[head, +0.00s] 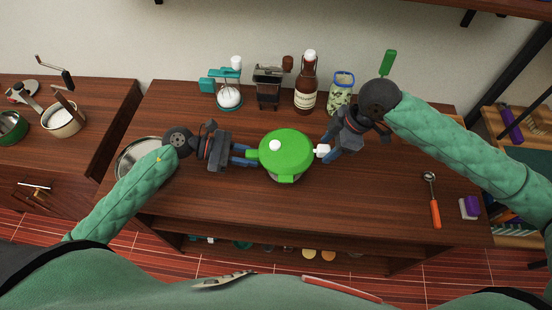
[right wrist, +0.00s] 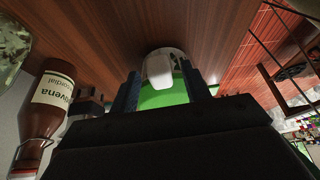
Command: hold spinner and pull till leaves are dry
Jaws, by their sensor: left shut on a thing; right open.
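The salad spinner (head: 287,150) has a green round lid with a white knob and stands near the middle of the wooden counter. A white pull handle (head: 321,150) is at its right side. My left gripper (head: 250,154) is shut on the spinner's green grip at its left side. My right gripper (head: 327,148) is open, with its fingers at the white handle. In the right wrist view the white handle (right wrist: 160,70) lies between the fingertips, with the green spinner (right wrist: 165,97) partly hidden behind my gripper. The leaves inside cannot be seen.
A brown bottle (head: 306,88), a jar (head: 340,92), a grinder (head: 268,86) and a teal device (head: 228,90) stand along the back. A metal tray (head: 128,171) lies at left. An orange-handled scoop (head: 434,205) and a purple-white block (head: 469,208) lie at right. The front middle counter is clear.

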